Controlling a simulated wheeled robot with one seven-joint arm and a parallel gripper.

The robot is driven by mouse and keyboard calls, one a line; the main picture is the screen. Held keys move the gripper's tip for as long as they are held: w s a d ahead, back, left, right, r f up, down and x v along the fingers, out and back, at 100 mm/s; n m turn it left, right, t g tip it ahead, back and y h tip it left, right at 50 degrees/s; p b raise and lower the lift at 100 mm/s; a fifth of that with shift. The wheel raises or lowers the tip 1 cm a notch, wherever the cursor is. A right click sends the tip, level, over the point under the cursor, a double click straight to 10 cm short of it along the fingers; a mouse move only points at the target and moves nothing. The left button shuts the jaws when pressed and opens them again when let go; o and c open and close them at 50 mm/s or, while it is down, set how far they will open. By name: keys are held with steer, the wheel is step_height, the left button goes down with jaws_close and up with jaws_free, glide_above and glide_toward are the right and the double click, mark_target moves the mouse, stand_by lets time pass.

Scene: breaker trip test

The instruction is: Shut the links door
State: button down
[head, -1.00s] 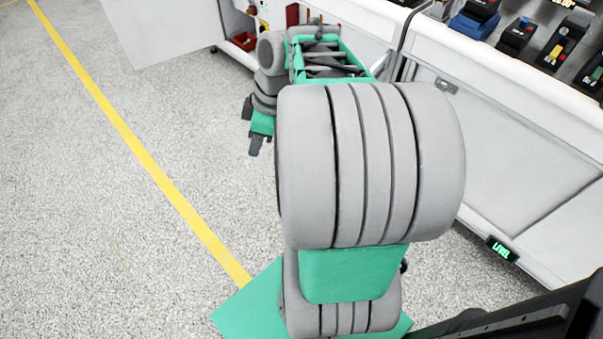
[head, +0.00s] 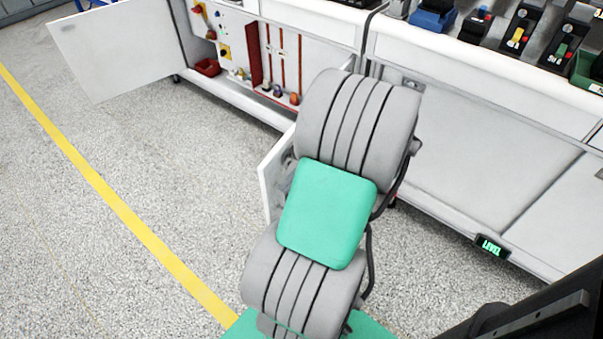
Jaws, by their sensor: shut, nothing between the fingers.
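A white cupboard in the bench's base stands open. Its left door (head: 115,48) is swung wide out to the left over the floor. A second white door panel (head: 270,178) stands out from the bench front, partly hidden behind my arm. I see no label that tells which is the links door. My gripper is not in view now; my grey and green arm fills the middle of the picture and hides part of the bench.
Breaker units (head: 521,30) stand on the bench top at the upper right. A lit LEVEL sign (head: 492,247) is low on the bench front. The floor left of my arm is clear, crossed by a yellow line (head: 120,207).

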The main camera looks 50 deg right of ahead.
mark_target(275, 179)
steer(key=shift+w+a+f+p, duration=0.15)
steer(key=shift+w+a, duration=0.1)
steer(key=shift+w, duration=0.8)
steer(key=shift+w+a+p, duration=0.15)
steer(key=shift+w+a, duration=0.05)
steer(key=shift+w, duration=0.8)
